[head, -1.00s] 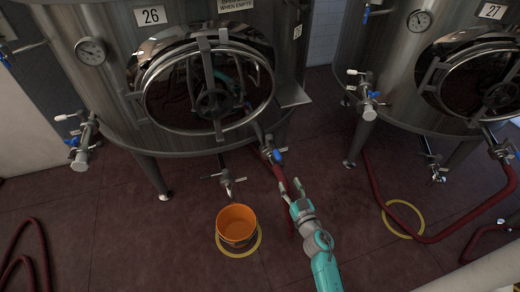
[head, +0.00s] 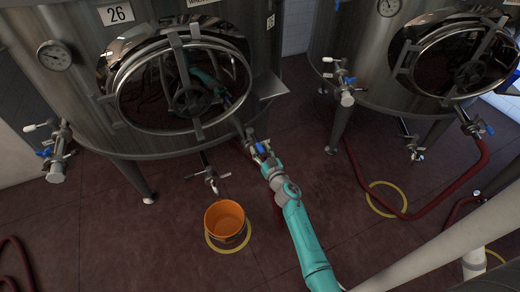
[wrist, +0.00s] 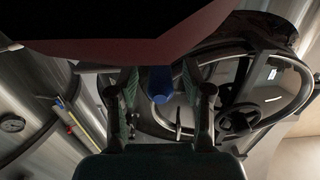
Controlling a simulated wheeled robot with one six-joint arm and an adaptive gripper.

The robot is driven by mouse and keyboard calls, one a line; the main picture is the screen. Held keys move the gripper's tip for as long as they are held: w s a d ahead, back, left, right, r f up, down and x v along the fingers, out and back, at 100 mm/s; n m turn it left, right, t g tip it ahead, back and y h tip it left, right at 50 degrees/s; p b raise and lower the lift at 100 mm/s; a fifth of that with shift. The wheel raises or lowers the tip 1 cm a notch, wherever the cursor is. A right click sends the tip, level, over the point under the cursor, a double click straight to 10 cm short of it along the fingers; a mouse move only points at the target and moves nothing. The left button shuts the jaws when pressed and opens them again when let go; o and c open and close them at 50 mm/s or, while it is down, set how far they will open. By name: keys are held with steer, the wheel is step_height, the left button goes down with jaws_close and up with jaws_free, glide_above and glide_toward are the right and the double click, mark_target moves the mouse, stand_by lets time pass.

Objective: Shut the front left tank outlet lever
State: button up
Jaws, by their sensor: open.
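The front left tank (head: 85,95), marked 26, has a blue outlet lever (head: 260,148) low on its right side, beside the round manway door. My gripper (head: 266,167) is right at this outlet, reaching up from below. In the wrist view the blue lever (wrist: 158,84) lies between the two fingers of my open gripper (wrist: 160,92). I cannot tell whether either finger touches it. My gripper hides part of the outlet and its hose in the head view.
An orange bucket (head: 226,218) stands on the floor left of my arm, under a small drain tap (head: 210,178). Another valve with a blue handle (head: 55,150) is on the tank's left side. Tank 27 (head: 375,100) stands at right, with a red hose (head: 365,185). A dark red shape (wrist: 130,45) crosses the wrist view's top.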

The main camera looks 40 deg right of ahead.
steer(key=shift+w, duration=0.3)
steer(key=shift+d, duration=0.1)
jaws_close()
